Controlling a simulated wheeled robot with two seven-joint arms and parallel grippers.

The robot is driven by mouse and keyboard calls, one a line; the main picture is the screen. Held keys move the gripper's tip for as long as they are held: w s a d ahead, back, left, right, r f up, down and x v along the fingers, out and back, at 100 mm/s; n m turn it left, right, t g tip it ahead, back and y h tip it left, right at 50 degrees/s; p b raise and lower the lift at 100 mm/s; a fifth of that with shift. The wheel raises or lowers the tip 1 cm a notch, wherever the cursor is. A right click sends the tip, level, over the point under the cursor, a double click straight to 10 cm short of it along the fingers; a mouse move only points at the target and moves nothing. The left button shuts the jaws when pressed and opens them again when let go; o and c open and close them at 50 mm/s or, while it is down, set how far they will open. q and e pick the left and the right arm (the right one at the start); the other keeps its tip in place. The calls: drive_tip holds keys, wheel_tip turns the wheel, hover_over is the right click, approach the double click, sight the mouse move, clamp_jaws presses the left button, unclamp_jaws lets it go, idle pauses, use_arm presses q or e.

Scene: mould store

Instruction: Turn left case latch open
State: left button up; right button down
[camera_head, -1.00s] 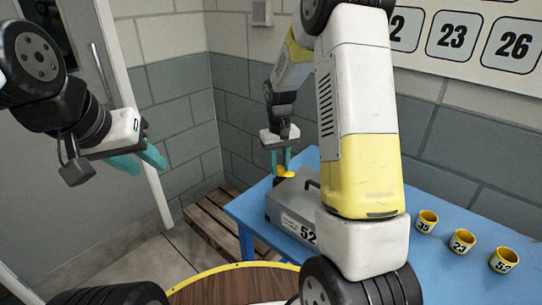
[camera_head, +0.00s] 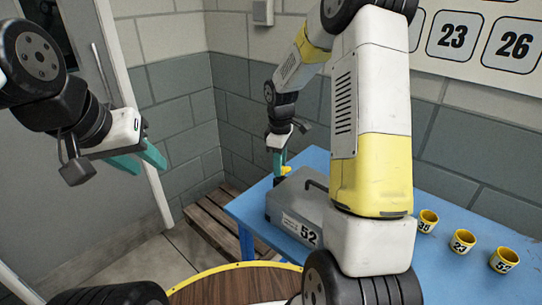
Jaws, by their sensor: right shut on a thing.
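A grey case (camera_head: 290,207) marked 52 lies on the blue table (camera_head: 455,262), partly hidden behind my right arm. My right gripper (camera_head: 280,172), with teal fingers, points down at that end and is shut on the latch. The latch is small and partly covered by the fingers. My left gripper (camera_head: 145,163) hangs in the air at the left, well away from the case. Its teal fingers are apart and hold nothing.
Several yellow numbered cups stand on the table at the right, one marked 23 (camera_head: 462,241). A wooden pallet (camera_head: 220,218) lies on the floor left of the table. A block wall stands close behind the table. A round wooden top (camera_head: 235,285) is at the front.

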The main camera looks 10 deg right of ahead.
drive_tip(key=shift+n, duration=0.7)
drive_tip(key=c, duration=1.1)
unclamp_jaws()
drive_tip(key=shift+r, duration=0.1)
wheel_tip(320, 180, up, 7)
drive_tip(key=shift+r, duration=0.35)
